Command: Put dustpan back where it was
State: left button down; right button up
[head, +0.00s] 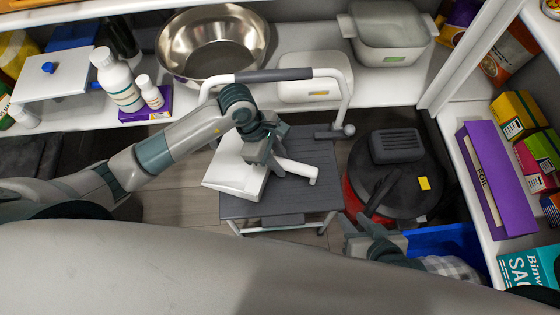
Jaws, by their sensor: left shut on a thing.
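The white dustpan (232,177) is in the head view, above the grey step stool (300,195). Its pan faces left and its handle points right. My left gripper (266,148) is shut on the dustpan and partly covers it. I cannot tell whether the dustpan touches the stool's top. My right gripper (362,226) is low in the picture, right of the stool and in front of the black and red vacuum cleaner. Its fingers are too unclear to tell open from shut.
The stool's bar arches behind my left gripper. The vacuum cleaner (398,185) stands right of the stool, with a blue bin (450,240) in front. The back shelf holds a steel bowl (212,45), white containers and bottles. The right shelf holds a purple foil box (497,180) and other boxes.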

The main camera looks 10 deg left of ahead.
pick_arm(q)
jog(key=shift+f, duration=0.3)
jog(key=c, duration=1.5)
grip_release()
pick_arm(e)
jog(key=shift+a, duration=0.1)
jog(key=shift+r, duration=0.1)
pick_arm(q)
jog(key=shift+a+r, duration=0.2)
jog(key=shift+r, duration=0.25)
jog(key=p+v, duration=0.1)
jog(key=v, duration=0.9)
jog(key=shift+r, duration=0.1)
jog(key=shift+a+r, duration=0.2)
jog(key=shift+r, duration=0.25)
pick_arm(e)
jog(key=shift+s+d+f, duration=0.15)
jog(key=shift+d+f, duration=0.15)
jog(key=shift+d, duration=0.35)
jog(key=shift+s+g+h, duration=0.2)
jog(key=shift+g+h, duration=0.1)
